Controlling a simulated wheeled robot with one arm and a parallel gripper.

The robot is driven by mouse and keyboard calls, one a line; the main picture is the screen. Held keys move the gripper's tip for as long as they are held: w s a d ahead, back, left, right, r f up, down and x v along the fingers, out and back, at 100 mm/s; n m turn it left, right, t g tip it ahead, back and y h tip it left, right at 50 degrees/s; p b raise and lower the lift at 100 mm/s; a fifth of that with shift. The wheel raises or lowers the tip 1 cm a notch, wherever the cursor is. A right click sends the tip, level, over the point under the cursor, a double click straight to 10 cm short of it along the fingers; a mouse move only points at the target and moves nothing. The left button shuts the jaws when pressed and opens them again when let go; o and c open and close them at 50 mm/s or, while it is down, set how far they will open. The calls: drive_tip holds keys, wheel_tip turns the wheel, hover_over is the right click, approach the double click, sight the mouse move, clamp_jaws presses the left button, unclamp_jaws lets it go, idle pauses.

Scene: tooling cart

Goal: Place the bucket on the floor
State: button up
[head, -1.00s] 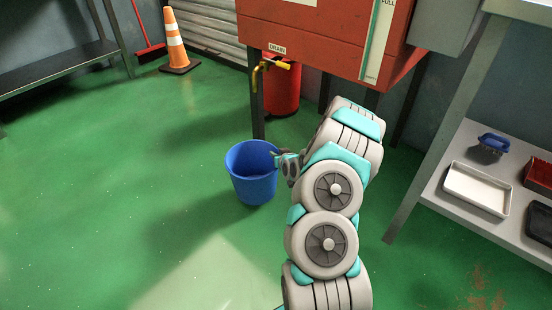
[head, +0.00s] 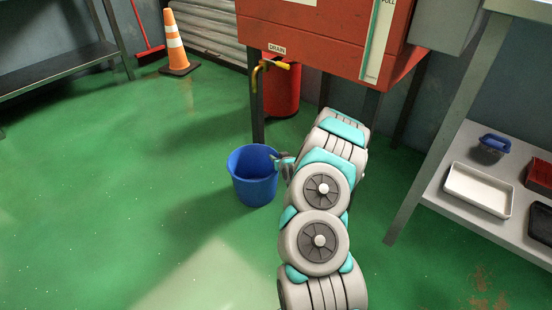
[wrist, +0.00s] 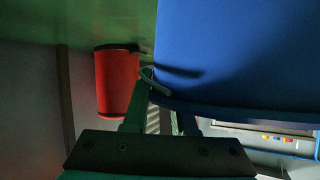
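The blue bucket (head: 254,188) is upright and open at the top, in front of the red tank, at or just above the green floor (head: 110,190). I cannot tell whether its base touches. My gripper (head: 275,158) is at the right side of its rim, partly hidden by my arm. In the wrist view the bucket (wrist: 240,50) fills the upper right, and my gripper (wrist: 158,95) has its fingers at the rim edge, one finger partly hidden behind it. It appears shut on the rim.
A red tank (head: 320,40) with a drain tap (head: 272,65) stands behind the bucket. A red bin (head: 282,95) is under it. A cone (head: 175,45) stands at the back left. A shelf with trays (head: 478,188) is at the right. The floor left of the bucket is clear.

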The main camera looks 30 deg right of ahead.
drive_tip(key=o, duration=0.3)
drive_tip(key=shift+o, duration=0.2)
drive_tip(key=shift+r, duration=0.1)
drive_tip(key=p+v, duration=0.2)
drive_tip(key=v, duration=1)
drive_tip(key=s+a+r+n+g+y, duration=0.1)
drive_tip(key=s+a+r+n+g, duration=0.15)
drive_tip(key=s+a+r, duration=0.4)
drive_tip(key=s+a+r+n+g+y, duration=0.15)
drive_tip(key=a+r+g, duration=0.25)
drive_tip(key=a, duration=0.6)
drive_tip(key=s+a+r+g, duration=0.2)
drive_tip(key=s+r, duration=0.3)
drive_tip(key=s, duration=0.6)
drive_tip(key=s+a+r+g, duration=0.3)
drive_tip(key=s+a+r, duration=0.1)
drive_tip(key=s, duration=0.7)
drive_tip(key=s+a+r+g, duration=0.2)
drive_tip(key=s+a+r, duration=0.3)
drive_tip(key=s, duration=0.7)
drive_tip(key=shift+r+m, duration=0.3)
drive_tip(key=shift+m, duration=0.1)
drive_tip(key=shift+s+a+g+h, duration=0.1)
drive_tip(key=shift+g+h, duration=0.15)
